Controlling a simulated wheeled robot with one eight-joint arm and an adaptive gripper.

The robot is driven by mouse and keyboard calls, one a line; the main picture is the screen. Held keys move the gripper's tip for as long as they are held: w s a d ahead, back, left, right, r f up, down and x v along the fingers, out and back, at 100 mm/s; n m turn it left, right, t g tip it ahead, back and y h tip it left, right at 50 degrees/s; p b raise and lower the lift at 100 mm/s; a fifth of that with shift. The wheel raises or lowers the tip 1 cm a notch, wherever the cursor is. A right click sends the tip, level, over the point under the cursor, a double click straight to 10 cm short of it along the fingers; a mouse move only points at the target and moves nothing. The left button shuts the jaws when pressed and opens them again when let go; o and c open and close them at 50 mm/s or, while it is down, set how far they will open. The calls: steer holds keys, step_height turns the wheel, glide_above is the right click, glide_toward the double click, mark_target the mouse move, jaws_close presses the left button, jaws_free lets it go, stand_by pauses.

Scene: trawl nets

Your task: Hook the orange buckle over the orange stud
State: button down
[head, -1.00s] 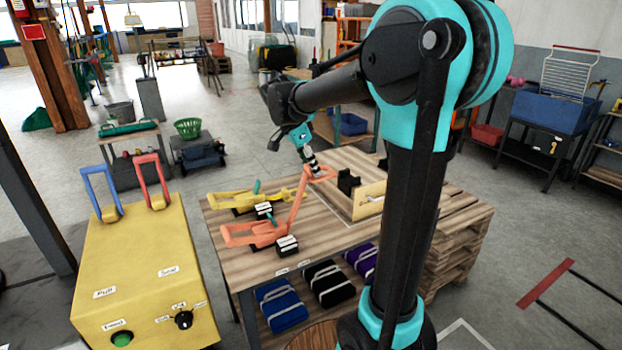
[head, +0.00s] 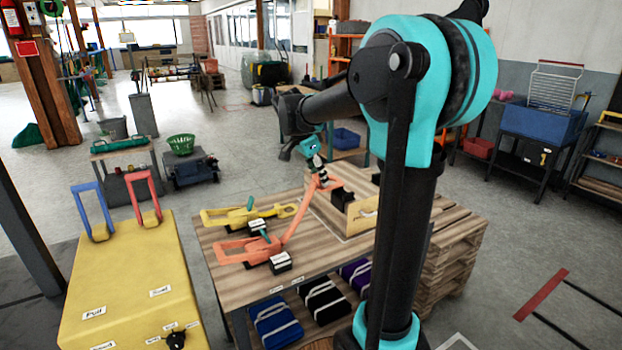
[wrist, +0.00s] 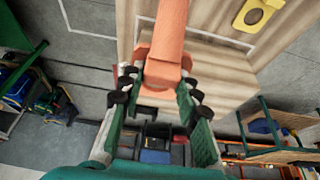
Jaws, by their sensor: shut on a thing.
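The orange latch (head: 240,250) lies on the wooden table, with a looped handle at its left. Its long orange arm (head: 298,215) rises at a slant to the right, up to my gripper (head: 322,181). In the wrist view my gripper (wrist: 160,95) has its jaws closed on either side of the orange end piece (wrist: 163,70), which I take as the buckle. The buckle's opening is hidden. The end is held above the table, near the wooden box (head: 360,222). I cannot make out the orange stud in either view.
A yellow latch (head: 240,214) lies behind the orange one; its ring end also shows in the wrist view (wrist: 247,18). Black blocks (head: 342,200) stand by the box. A yellow cabinet (head: 120,290) stands at left. Bags (head: 275,322) lie under the table.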

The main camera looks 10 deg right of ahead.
steer(key=w+d, duration=0.4)
steer(key=d, duration=0.8)
steer(key=w+d, duration=0.4)
steer(key=d, duration=0.9)
steer(key=w+d, duration=0.4)
steer(key=d, duration=0.8)
steer(key=shift+d, duration=0.15)
